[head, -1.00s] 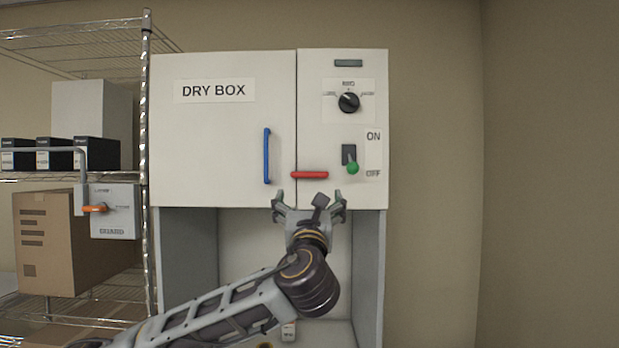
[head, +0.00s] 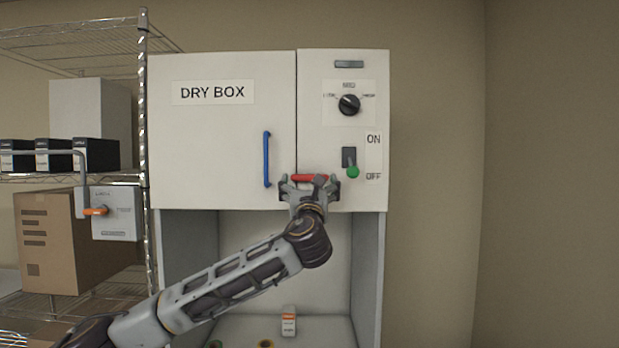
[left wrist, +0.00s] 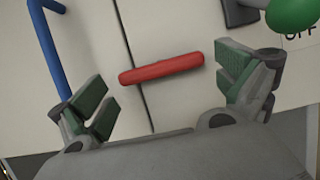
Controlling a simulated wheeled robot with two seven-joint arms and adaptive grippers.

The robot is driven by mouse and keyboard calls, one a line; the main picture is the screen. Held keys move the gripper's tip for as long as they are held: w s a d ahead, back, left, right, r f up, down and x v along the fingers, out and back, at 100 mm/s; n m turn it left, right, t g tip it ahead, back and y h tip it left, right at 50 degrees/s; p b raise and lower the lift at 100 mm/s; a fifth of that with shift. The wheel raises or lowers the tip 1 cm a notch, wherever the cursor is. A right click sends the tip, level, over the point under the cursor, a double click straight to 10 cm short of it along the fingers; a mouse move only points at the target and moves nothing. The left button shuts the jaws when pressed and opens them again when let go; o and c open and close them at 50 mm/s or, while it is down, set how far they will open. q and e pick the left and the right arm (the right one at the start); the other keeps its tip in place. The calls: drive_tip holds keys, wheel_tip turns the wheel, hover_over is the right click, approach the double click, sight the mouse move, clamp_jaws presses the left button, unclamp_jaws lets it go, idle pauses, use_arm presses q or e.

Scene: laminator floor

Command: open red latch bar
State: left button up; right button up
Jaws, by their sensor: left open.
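The red latch bar (head: 311,178) lies horizontally across the seam between the dry box door (head: 222,135) and the control panel (head: 342,130). My left gripper (head: 309,182) is open at the bar, its fingers towards the bar's two ends in the head view. In the left wrist view the red latch bar (left wrist: 161,68) lies between the two spread fingers of my left gripper (left wrist: 165,95), with a gap on each side. I cannot tell how far it is in depth. My right gripper is not in view.
A blue vertical handle (head: 267,159) is just left of the bar. A green-tipped switch (head: 352,171) sits close on the right, below a black knob (head: 349,104). A wire shelf (head: 146,250) with boxes and an orange-handled unit (head: 112,214) stands left. An open bay lies below.

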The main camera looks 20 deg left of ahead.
use_arm(q)
drive_tip(key=shift+p+x, duration=0.3)
drive_tip(key=shift+x, duration=0.75)
drive_tip(key=shift+c, duration=0.3)
drive_tip(key=c, duration=0.6)
drive_tip(key=shift+c, duration=0.2)
